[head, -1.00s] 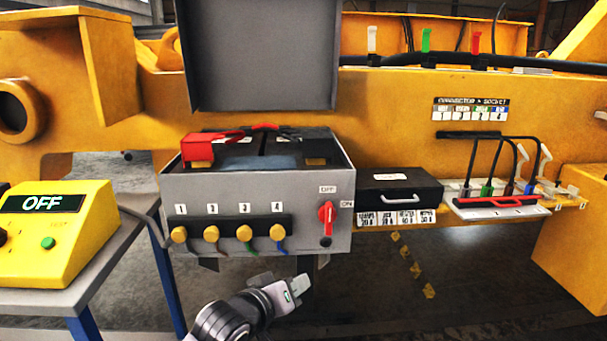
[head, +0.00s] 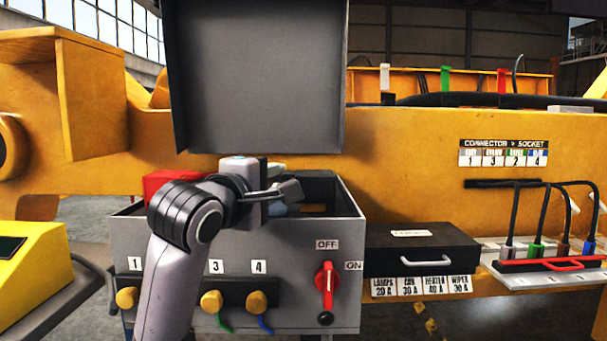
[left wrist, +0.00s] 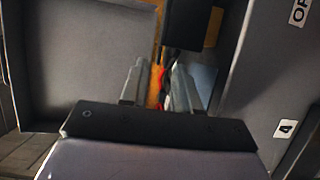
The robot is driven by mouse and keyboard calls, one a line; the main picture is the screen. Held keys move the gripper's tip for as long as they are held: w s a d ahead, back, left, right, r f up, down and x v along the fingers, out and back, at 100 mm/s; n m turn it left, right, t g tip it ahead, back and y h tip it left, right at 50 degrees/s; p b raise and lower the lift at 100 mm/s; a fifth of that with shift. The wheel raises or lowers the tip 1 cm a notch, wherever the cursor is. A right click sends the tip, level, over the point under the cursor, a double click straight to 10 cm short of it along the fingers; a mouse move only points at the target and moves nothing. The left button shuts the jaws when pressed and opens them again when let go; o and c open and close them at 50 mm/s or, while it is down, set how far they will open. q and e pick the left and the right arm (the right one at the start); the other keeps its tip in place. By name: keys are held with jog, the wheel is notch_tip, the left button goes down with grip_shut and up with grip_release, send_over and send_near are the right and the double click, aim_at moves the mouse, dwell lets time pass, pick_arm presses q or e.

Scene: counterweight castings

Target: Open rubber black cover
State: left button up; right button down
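A black block (left wrist: 188,22), which looks like the rubber cover, shows at the top of the left wrist view, with dark and red wires below it. In the head view I cannot make it out clearly behind my arm. My left gripper (head: 288,191) is over the open grey box (head: 350,228). In the left wrist view its two fingers (left wrist: 160,68) stand apart with nothing held between them, and the black block is beyond the tips. A red cover (head: 172,183) sits at the box's left, partly hidden by my arm. My right gripper is not in view.
The grey lid (head: 258,75) stands raised behind the box. A red switch (head: 326,285) and yellow knobs (head: 211,301) are on its front. A black case (head: 420,249) stands to the right. A yellow unit (head: 30,275) is at the left.

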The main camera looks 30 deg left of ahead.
aim_at(290, 173)
pick_arm(q)
jog(key=shift+w+a+r, duration=0.1)
jog(key=shift+w+a, duration=0.05)
jog(key=shift+w, duration=0.45)
jog(key=shift+w+a+r, duration=0.1)
jog(key=shift+w, duration=0.45)
jog(key=shift+w+a, duration=0.2)
jog(key=shift+w, duration=1.1)
jog(key=shift+w+a, duration=0.15)
jog(key=shift+w, duration=1.1)
jog(key=shift+f, duration=0.1)
grip_shut()
